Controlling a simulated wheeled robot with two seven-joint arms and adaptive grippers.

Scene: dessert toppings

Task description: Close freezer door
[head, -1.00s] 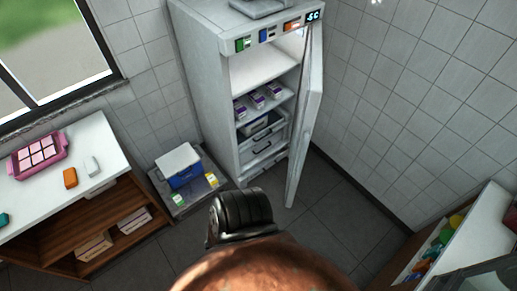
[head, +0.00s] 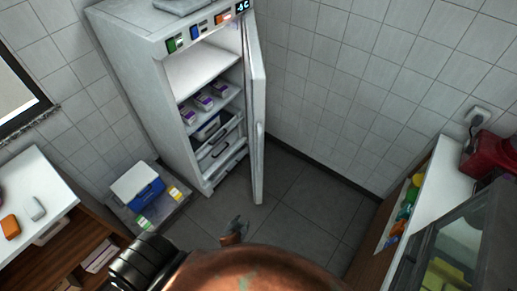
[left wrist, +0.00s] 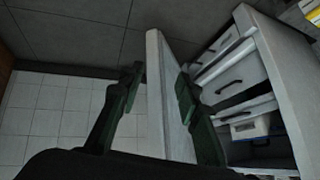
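The white freezer (head: 135,70) stands against the tiled wall, and its inside is exposed. Its door (head: 257,110) is wide open, hinged on the right side and sticking out toward me. My left gripper (head: 236,230) is low in the head view, just in front of the door's lower edge. In the left wrist view, the left gripper (left wrist: 158,88) is open. The door (left wrist: 168,85) shows between its two dark fingers, with the right finger overlapping the door panel. I cannot tell whether either finger touches it. My right gripper is not in view.
Purple-labelled tubs (head: 204,102) sit on a freezer shelf above drawers (head: 218,150). A blue-and-white cooler (head: 140,188) stands on the floor left of the freezer. A white-topped counter (head: 35,190) is at left, another (head: 440,185) at right. Grey floor (head: 310,205) is clear right of the door.

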